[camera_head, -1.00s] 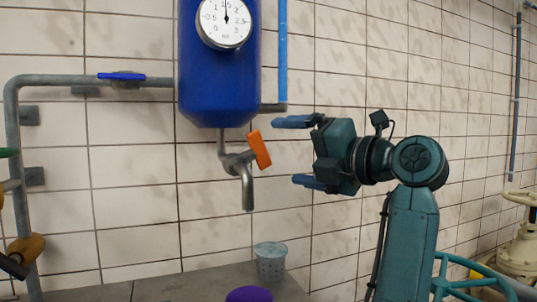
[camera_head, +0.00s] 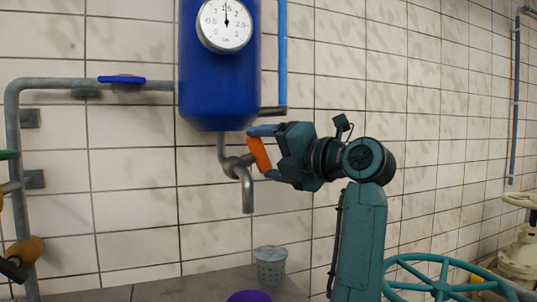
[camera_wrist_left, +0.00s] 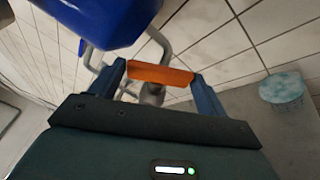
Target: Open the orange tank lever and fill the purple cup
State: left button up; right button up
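The orange tank lever (camera_head: 260,155) sits on the grey tap (camera_head: 246,190) under the blue tank (camera_head: 220,95). My left gripper (camera_head: 262,153) is at the lever, one blue finger at each end. In the left wrist view the lever (camera_wrist_left: 160,75) spans the gap between the fingers (camera_wrist_left: 160,80), which appear shut on its two ends. The lever is tilted, its upper end towards the left. A purple thing (camera_head: 249,296), likely the purple cup, shows only its top at the lower edge of the head view, below the spout. My right gripper is not in view.
A pale blue-grey cup with holes (camera_head: 271,266) stands on the grey ledge (camera_head: 200,286); it also shows in the left wrist view (camera_wrist_left: 282,88). A pipe with a blue handle (camera_head: 122,79) runs left of the tank. A teal handwheel (camera_head: 443,285) is at lower right.

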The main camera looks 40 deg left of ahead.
pick_arm(q)
jog(key=c, duration=0.5)
jog(key=r+m+t+h+p, duration=0.1)
jog(key=p, duration=0.2)
jog(key=shift+s+h+p, duration=0.1)
jog(key=shift+h+p, duration=0.3)
jog(key=shift+f+m+p, duration=0.1)
jog(key=shift+m+p, duration=0.2)
jog(key=shift+m, duration=0.1)
jog(key=shift+f+h, duration=0.2)
jog(key=shift+h, duration=0.1)
jog(key=o, duration=1)
jog(key=shift+c, duration=0.2)
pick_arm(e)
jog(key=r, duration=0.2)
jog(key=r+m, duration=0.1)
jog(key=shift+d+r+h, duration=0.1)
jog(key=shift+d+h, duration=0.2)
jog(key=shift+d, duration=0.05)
